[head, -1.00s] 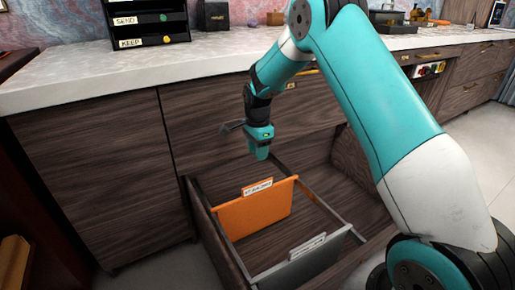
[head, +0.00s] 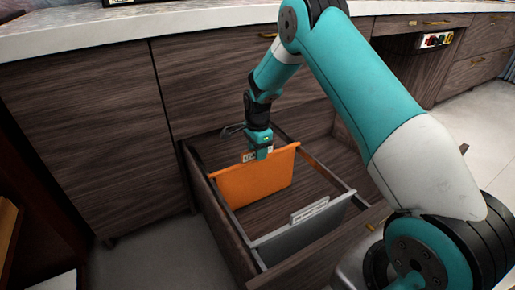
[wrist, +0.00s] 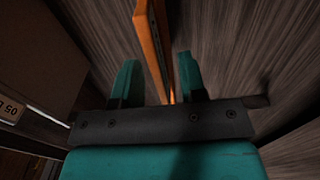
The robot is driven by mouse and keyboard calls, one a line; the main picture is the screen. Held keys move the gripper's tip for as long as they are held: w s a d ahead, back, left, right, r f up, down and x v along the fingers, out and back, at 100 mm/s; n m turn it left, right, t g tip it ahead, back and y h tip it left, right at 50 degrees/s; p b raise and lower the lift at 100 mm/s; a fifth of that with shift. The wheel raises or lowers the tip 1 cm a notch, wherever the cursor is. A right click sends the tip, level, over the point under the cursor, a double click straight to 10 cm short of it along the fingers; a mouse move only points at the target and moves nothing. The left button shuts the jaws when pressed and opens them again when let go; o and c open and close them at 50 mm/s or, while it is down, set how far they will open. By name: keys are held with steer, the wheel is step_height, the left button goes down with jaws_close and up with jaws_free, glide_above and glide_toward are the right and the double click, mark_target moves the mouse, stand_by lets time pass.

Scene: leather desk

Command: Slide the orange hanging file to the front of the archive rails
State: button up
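The orange hanging file (head: 245,186) hangs across the rails (head: 229,216) of the open drawer, toward its back. My gripper (head: 259,152) points down at the file's top edge, in front of part of its white label tab. In the wrist view the fingers (wrist: 157,82) are apart, with the orange file (wrist: 150,35) running between them, nearer the right finger. A gap shows on the left side; I cannot tell whether the right finger touches. A grey hanging file (head: 300,237) with a white label hangs nearer the drawer's front.
The wooden drawer (head: 222,246) stands open below the pale counter (head: 150,32). Between the two files the drawer is clear. A labelled brown surface (wrist: 38,65) lies at the left of the wrist view.

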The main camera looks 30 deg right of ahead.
jaws_close()
steer(key=s+p, duration=0.6)
steer(key=s, duration=1.4)
steer(key=shift+s, duration=0.3)
stand_by(1.9)
jaws_free()
steer(key=shift+r, duration=0.1)
step_height(320, 180, up, 17)
steer(key=p, duration=0.8)
